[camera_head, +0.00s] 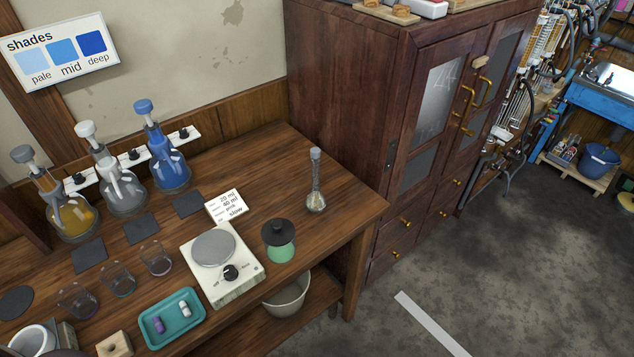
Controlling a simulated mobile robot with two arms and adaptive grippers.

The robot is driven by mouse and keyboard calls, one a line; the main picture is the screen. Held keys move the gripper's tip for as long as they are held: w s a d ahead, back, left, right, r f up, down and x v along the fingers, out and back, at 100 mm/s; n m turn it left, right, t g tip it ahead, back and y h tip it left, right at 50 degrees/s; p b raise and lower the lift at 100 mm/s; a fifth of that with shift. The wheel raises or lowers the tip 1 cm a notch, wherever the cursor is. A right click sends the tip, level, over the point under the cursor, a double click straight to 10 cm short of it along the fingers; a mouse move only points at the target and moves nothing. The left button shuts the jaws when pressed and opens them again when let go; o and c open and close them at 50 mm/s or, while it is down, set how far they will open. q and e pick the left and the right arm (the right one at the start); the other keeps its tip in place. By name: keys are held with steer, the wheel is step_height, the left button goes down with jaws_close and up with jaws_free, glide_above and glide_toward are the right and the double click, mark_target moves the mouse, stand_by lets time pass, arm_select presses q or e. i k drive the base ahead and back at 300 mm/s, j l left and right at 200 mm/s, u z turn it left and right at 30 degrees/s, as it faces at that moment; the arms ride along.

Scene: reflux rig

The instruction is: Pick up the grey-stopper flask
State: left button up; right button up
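A flask with a grey stopper (68,218) stands upright at the left end of the wooden bench, holding amber liquid. To its right stand a white-stopper flask (122,193) with clear or greyish contents and a blue-stopper flask (170,172) with blue liquid. A separate slim, long-necked flask (316,199) with a greyish top stands alone near the bench's right end. Neither of my grippers is in view.
On the bench (340,222) are a hotplate (243,285), a black-lidded green jar (281,252), a note card (227,206), several dark mats, small beakers (118,280) and a teal tray (190,335). A wooden cabinet (345,60) stands behind right. Clear bench surrounds the slim flask.

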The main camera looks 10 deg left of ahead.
mark_target(315, 201)
steer(key=k+l, duration=0.1)
steer(key=l, duration=0.3)
steer(key=k+l, duration=0.1)
steer(key=l, duration=0.25)
steer(key=k+l, duration=0.1)
steer(key=l, duration=0.3)
steer(key=k+l, duration=0.1)
steer(key=l, duration=0.25)
steer(key=k+l+u, duration=0.1)
steer(key=l, duration=0.3)
